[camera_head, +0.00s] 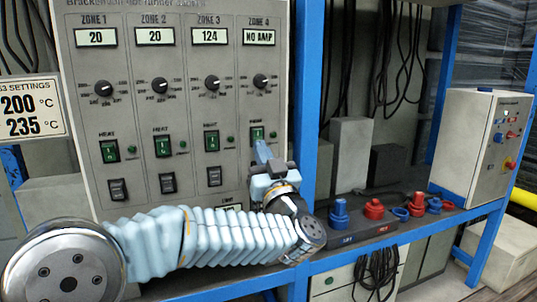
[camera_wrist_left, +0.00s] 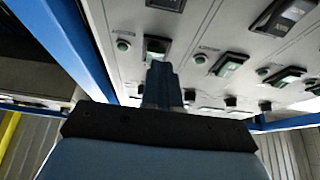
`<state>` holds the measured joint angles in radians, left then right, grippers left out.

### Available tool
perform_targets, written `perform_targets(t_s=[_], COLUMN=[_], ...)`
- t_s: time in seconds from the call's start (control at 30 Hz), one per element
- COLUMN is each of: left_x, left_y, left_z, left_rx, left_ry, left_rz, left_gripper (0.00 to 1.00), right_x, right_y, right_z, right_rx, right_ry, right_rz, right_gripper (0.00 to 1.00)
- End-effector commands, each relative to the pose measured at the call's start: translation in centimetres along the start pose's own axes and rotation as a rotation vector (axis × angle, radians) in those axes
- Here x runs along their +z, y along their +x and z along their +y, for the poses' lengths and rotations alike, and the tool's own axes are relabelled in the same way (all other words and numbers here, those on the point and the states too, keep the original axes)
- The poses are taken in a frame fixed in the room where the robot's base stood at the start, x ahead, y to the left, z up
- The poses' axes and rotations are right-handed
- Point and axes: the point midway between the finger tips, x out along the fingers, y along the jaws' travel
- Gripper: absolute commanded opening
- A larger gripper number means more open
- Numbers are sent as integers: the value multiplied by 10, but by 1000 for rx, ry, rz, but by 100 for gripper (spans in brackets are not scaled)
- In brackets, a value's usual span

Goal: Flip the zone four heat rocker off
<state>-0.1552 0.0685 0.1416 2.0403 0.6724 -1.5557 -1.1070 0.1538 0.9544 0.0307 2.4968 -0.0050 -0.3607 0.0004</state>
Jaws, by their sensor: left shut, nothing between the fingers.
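The grey control panel (camera_head: 226,100) has columns for zones one to four. The zone four heat rocker (camera_head: 257,132) is a green switch in the rightmost column, below the zone four knob (camera_head: 261,80). It also shows in the left wrist view (camera_wrist_left: 156,46), just beyond the fingertips. My left gripper (camera_head: 262,148) is shut and empty, with its blue fingers pointing up at the rocker's lower edge. In the left wrist view the fingers (camera_wrist_left: 160,72) overlap the rocker's near side; I cannot tell if they touch. The gripper hides the black switch below. My right gripper is not in view.
Other green heat rockers (camera_head: 211,140) sit to the left. A blue rack post (camera_head: 307,90) stands close right of the gripper. Red and blue couplings (camera_head: 373,208) stand on a dark block further right. A grey control box (camera_head: 482,145) is at far right.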

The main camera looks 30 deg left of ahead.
Motion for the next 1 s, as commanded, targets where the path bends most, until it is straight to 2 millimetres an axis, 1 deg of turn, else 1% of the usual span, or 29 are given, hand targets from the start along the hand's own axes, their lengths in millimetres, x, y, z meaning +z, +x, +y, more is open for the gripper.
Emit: perform_targets(t_s=[0.1, 0.47, 0.57, 0.73, 0.77, 0.8, 1.0], left_x=[4, 6, 11, 26, 18, 15, 14], left_y=[5, 6, 5, 6, 10, 11, 11], left_z=[0, 0, 0, 0, 0, 0, 0], left_rx=[-1, -1, -2, -3, -2, -1, -1], left_ry=[0, -1, -2, -2, -3, -3, -3], left_rz=[1, 2, 16, 103, 106, 104, 102], left_gripper=[0, 0, 0, 0, 0, 0, 0], right_x=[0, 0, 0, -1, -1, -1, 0], right_y=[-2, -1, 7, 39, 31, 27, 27], right_z=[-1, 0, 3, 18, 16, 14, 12], right_rx=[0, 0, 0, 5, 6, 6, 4], right_ry=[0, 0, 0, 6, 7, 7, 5], right_rz=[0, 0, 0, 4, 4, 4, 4], right_gripper=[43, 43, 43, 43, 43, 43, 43])
